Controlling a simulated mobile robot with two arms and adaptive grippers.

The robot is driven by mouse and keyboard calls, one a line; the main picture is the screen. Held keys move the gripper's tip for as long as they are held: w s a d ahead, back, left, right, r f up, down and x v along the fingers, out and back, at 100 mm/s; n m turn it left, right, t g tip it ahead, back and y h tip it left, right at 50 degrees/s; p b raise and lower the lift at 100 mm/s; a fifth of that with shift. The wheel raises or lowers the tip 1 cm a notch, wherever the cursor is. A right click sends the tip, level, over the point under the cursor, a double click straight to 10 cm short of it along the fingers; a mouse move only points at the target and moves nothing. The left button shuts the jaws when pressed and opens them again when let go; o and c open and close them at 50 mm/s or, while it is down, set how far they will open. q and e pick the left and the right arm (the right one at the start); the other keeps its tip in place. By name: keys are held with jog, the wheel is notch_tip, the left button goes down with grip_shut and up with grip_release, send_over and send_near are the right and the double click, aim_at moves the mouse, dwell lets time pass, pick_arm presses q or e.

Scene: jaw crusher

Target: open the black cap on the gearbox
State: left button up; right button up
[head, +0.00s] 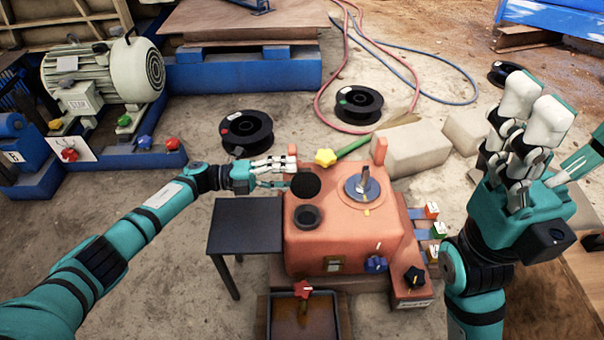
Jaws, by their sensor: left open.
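The orange gearbox (345,235) stands in the middle of the head view. On its top left is a dark round filler neck (308,217) with its opening showing. The black cap (305,187) shows as a round disc just behind the neck, off its opening. Whether a hinge joins them is unclear. My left gripper (284,172) is open at the gearbox's back left, its fingers pointing right, close to the cap's left side. I cannot tell if they touch. My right gripper (525,118) is raised at the right, away from the gearbox, fingers pointing up.
A dark side table (246,224) stands left of the gearbox. A yellow knob (325,157) and a round plate with a handle (362,188) are near the cap. A tray (305,320) sits in front. Black spools (246,131) and pale blocks (410,147) lie behind.

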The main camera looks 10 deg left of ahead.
pick_arm(q)
jog(key=a, duration=0.2)
jog(key=s+a, duration=0.1)
jog(key=a, duration=0.4)
jog(key=shift+s+a, duration=0.2)
jog(key=shift+s, duration=0.05)
